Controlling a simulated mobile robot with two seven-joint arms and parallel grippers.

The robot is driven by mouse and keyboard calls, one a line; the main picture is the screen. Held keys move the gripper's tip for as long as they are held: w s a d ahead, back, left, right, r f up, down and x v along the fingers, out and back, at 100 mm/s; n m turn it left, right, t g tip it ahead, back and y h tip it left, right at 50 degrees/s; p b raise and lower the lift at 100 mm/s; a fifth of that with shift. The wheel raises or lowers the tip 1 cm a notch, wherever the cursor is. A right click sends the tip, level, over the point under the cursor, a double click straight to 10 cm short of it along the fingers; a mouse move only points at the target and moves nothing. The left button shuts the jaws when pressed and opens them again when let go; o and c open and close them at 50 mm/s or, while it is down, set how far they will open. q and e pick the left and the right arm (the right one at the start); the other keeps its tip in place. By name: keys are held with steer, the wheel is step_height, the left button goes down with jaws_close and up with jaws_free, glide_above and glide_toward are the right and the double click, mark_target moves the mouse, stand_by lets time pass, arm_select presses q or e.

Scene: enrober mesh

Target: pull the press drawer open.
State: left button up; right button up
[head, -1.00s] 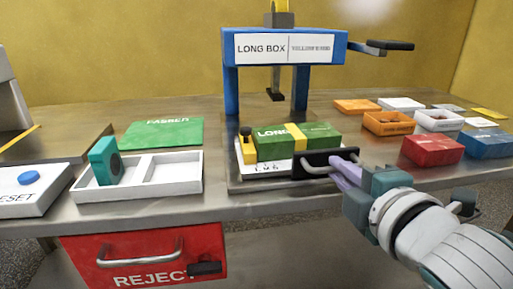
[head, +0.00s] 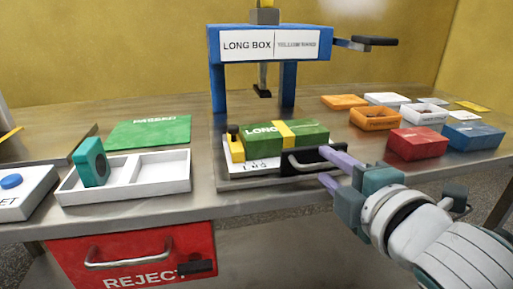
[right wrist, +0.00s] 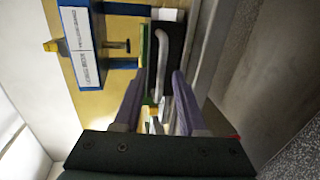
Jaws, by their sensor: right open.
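The blue press (head: 265,43) stands at the back middle, labelled LONG BOX. Its drawer front (head: 297,160) is black, with a grey bar handle (head: 318,163), and sits near the table's front edge. A green box with a yellow band (head: 262,140) lies behind the drawer front. My right gripper (head: 327,165) is open at the handle, one finger above and one below it in the head view. In the right wrist view the handle (right wrist: 160,62) shows ahead between the two purple fingers; contact cannot be told. My left gripper is not in view.
A white two-part tray (head: 160,173) holding a teal piece stands left. Below it hangs a red REJECT drawer (head: 135,248). Right of the press are several small boxes, including a red one (head: 416,144) and a blue one (head: 472,136). A lever (head: 374,41) sticks out from the press.

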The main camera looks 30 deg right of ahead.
steer(key=v, duration=0.9)
steer(key=s+a+r+m+g+y+p, duration=0.2)
steer(key=s+a+r+m+g+p, duration=0.1)
steer(key=s+r+m+g+p, duration=0.5)
steer(key=s+a+r+m+g+y+p, duration=0.25)
steer(key=s+a+m+g+p, duration=0.2)
steer(key=p, duration=0.65)
steer(key=w+p+v, duration=0.2)
steer(key=p+v, duration=0.9)
steer(key=w+a+r+p+v, duration=0.1)
steer(key=w+p+v, duration=0.2)
steer(key=p+v, duration=0.9)
steer(key=w+r+p+v, duration=0.1)
steer(key=w+p+v, duration=0.2)
steer(key=p+v, duration=0.9)
steer(key=shift+a+r+m+t+h, duration=0.15)
steer(key=shift+a+m+t+h, duration=0.1)
steer(key=shift+m+t+h, duration=0.15)
